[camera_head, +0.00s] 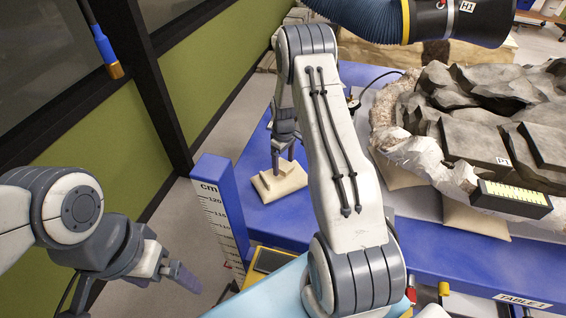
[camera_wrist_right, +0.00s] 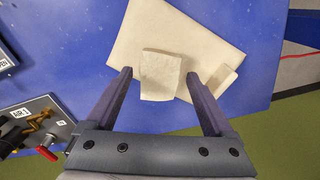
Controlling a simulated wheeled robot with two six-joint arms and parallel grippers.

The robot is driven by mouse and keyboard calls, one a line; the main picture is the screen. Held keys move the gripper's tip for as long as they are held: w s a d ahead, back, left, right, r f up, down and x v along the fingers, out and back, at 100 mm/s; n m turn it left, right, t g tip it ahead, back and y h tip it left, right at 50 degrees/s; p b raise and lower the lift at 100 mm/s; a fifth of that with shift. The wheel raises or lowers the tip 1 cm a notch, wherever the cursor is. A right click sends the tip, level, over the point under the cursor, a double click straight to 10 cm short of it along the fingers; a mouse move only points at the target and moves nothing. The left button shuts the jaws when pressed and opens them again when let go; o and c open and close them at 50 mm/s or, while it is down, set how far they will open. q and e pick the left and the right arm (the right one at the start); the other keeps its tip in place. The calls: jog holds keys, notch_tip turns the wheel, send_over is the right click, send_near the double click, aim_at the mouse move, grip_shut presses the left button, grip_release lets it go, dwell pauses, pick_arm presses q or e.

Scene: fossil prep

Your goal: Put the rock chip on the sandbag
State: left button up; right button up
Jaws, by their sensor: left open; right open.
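My left gripper (camera_head: 185,278) is open, empty and off the table at left.
A large grey fossil block (camera_head: 500,110) in a white jacket stands on the table at right, with more cream bags (camera_head: 475,218) under it. A blue hose (camera_head: 360,15) hangs above. A blue centimetre scale post (camera_head: 220,205) stands at the table's left corner.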

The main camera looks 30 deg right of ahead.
aim_at(284, 165)
jog(key=shift+r, duration=0.15)
notch_tip(284, 165, up, 12)
jog(key=b, duration=0.3)
jog(key=shift+b, duration=0.35)
